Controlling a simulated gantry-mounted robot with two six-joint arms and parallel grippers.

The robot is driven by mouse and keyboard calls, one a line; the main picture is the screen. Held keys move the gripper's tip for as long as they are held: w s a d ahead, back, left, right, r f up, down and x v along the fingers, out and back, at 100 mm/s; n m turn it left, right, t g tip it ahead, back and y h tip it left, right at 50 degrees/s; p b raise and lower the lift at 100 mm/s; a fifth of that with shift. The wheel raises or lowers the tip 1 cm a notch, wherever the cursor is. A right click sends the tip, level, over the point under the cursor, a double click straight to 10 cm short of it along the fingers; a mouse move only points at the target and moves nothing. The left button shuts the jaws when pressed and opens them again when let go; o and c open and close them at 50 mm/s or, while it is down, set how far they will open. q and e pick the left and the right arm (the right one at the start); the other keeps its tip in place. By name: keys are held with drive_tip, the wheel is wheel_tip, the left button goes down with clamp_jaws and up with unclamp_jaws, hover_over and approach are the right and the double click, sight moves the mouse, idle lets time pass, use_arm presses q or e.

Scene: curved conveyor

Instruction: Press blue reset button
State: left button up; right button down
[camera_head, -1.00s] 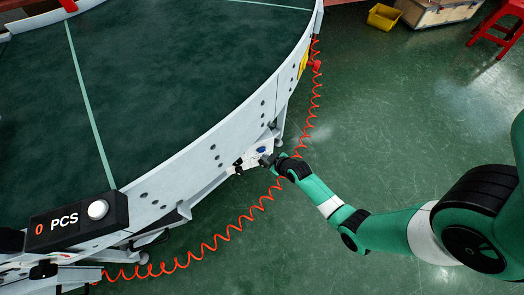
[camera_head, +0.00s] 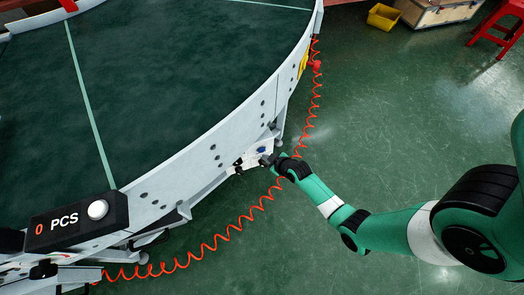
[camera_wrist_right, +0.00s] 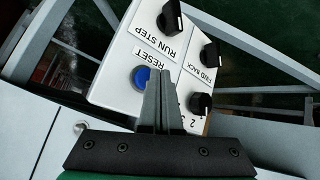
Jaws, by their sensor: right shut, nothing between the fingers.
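The blue reset button (camera_wrist_right: 138,77) is round and sits on a white control panel (camera_wrist_right: 118,92), beside the word RESET. In the head view the button is a small blue spot (camera_head: 261,150) on the conveyor's outer side. My right gripper (camera_wrist_right: 159,72) is shut and empty. In the wrist view its fingertips overlap the right edge of the button; I cannot tell whether they touch it. In the head view the right gripper (camera_head: 266,159) is close to the panel. My left gripper is not in view.
Black knobs (camera_wrist_right: 201,104) share the panel. A coiled red hose (camera_head: 240,222) runs along the conveyor's outer side. A counter box (camera_head: 75,222) reading 0 PCS stands at left. A yellow bin (camera_head: 384,17) lies at the back.

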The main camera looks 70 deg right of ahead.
drive_tip(key=shift+w+d, duration=0.1)
drive_tip(key=shift+w+d, duration=0.25)
drive_tip(key=shift+w+d, duration=0.25)
idle(0.9)
drive_tip(key=shift+s+a+r, duration=0.1)
drive_tip(key=shift+s+a+p, duration=0.45)
drive_tip(key=shift+p, duration=0.1)
